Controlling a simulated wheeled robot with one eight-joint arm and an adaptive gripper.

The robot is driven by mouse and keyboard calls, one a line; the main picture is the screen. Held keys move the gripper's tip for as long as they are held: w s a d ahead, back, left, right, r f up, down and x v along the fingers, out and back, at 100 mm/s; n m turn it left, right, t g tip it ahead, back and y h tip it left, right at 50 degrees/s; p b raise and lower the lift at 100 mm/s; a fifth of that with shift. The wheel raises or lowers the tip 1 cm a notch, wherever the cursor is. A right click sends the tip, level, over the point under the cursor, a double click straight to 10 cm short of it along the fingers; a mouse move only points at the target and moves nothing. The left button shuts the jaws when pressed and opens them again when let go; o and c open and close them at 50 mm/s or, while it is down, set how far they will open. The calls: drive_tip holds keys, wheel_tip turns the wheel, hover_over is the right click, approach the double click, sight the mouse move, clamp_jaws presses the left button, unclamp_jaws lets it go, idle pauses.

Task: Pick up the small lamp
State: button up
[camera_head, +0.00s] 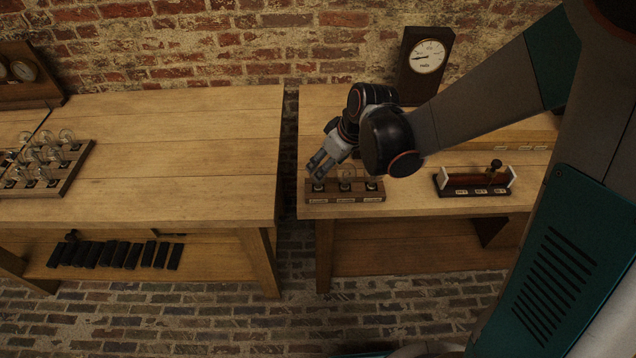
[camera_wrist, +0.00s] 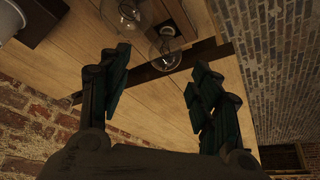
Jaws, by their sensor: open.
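A low wooden rack (camera_head: 345,197) with labelled places stands at the front left of the right bench. It bears clear glass lamps, including one in the middle (camera_head: 346,174). My gripper (camera_head: 316,168) is over the rack's left end, pointing down, and hides part of what is there. In the wrist view my gripper (camera_wrist: 160,60) is open and empty, with a finger on each side. A smaller round glass lamp (camera_wrist: 165,47) shows between the fingertips, and a bigger one (camera_wrist: 130,14) shows beyond at the top. I cannot tell whether the fingers touch the smaller lamp.
To the right on the bench stands a dark device (camera_head: 475,189) with white end plates. A wooden-cased dial (camera_head: 427,57) stands at the back. The left bench (camera_head: 180,130) is mostly clear, with a tray of glass lamps or jars (camera_head: 68,172) at its left end.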

sight(319, 168)
drive_tip(key=b+x, duration=0.1)
drive_tip(key=x, duration=0.1)
drive_tip(key=b+x, duration=0.1)
drive_tip(key=x, duration=0.2)
drive_tip(key=shift+a+r, duration=0.15)
drive_tip(key=shift+a, duration=0.2)
drive_tip(key=shift+r, duration=0.1)
drive_tip(key=c, duration=1)
